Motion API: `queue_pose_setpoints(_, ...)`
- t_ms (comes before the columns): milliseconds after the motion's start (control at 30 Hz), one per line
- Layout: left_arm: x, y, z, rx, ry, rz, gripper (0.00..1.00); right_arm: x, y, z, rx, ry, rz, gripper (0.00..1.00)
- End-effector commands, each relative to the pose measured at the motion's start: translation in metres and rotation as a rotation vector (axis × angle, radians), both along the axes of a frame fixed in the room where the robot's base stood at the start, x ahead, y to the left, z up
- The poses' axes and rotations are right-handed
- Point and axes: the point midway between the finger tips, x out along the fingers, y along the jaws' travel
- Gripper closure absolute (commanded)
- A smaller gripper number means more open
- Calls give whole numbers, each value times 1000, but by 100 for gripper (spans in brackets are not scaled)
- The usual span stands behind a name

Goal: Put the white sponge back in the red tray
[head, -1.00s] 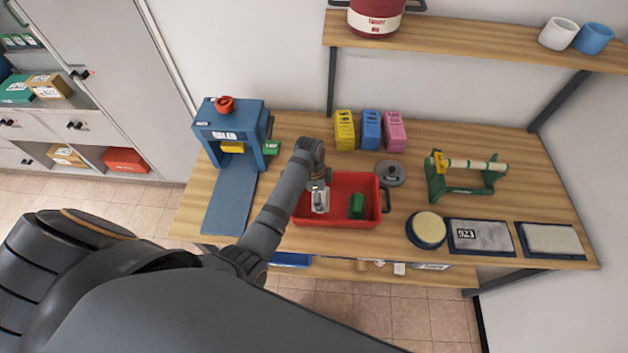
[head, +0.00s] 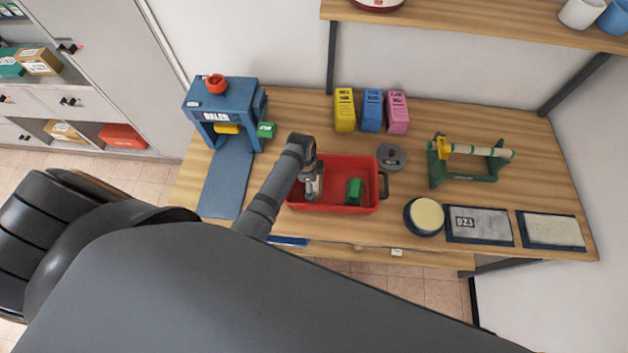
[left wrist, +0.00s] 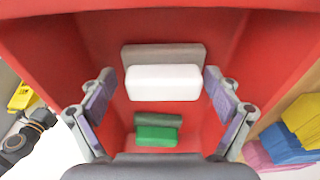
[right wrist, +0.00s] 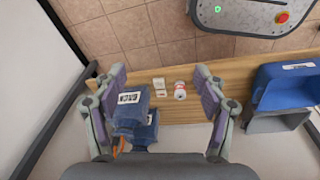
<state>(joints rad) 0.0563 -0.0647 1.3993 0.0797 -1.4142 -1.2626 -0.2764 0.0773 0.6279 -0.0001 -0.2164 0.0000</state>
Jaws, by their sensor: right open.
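The red tray (head: 345,208) sits near the front edge of the wooden worktable. In the left wrist view the white sponge (left wrist: 163,82) lies inside the tray, with a grey layer behind it. My left gripper (left wrist: 161,92) points down into the tray, its fingers spread on either side of the white sponge. In the head view this gripper (head: 312,190) is at the tray's left part and mostly hides the sponge. A green sponge (head: 353,190) lies to its right and also shows in the left wrist view (left wrist: 157,136). My right gripper (right wrist: 160,103) is open and empty.
A blue press (head: 225,112) stands left of the tray. Yellow, blue and pink holders (head: 371,110) stand behind it. A grey disc (head: 391,157), round pad (head: 425,216) and green roll stand (head: 468,162) are to the right. A blue bin (right wrist: 282,85) shows in the right wrist view.

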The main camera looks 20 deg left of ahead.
Motion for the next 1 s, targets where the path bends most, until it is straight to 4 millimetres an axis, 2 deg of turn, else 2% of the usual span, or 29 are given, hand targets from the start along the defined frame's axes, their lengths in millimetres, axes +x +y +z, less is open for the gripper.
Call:
queue_pose_setpoints(233, 1, 0, 1, 1, -2, 0, 0, -42, 1, -3, 1, 62, -2, 28)
queue_pose_setpoints(333, 1, 0, 1, 1, -2, 0, 0, -42, 1, -3, 1, 61, -2, 28)
queue_pose_setpoints(467, 2, 1, 7, 0, -4, 1, 0, -28, 1, -5, 1, 41, -1, 28)
queue_pose_setpoints(567, 1, 4, 23, 0, -7, 1, 0, -17, -1, -8, -1, 24, 0, 28)
queue_pose_setpoints(633, 1, 6, 41, 1, -8, 1, 0, -14, -2, -10, -2, 20, 0, 28)
queue_pose_setpoints(800, -1, 12, 82, 1, -7, 1, 0, -18, -3, -16, -3, 25, 1, 28)
queue_pose_setpoints(1000, -3, 16, 113, 1, -5, 1, 0, -25, -3, -20, -3, 36, 0, 28)
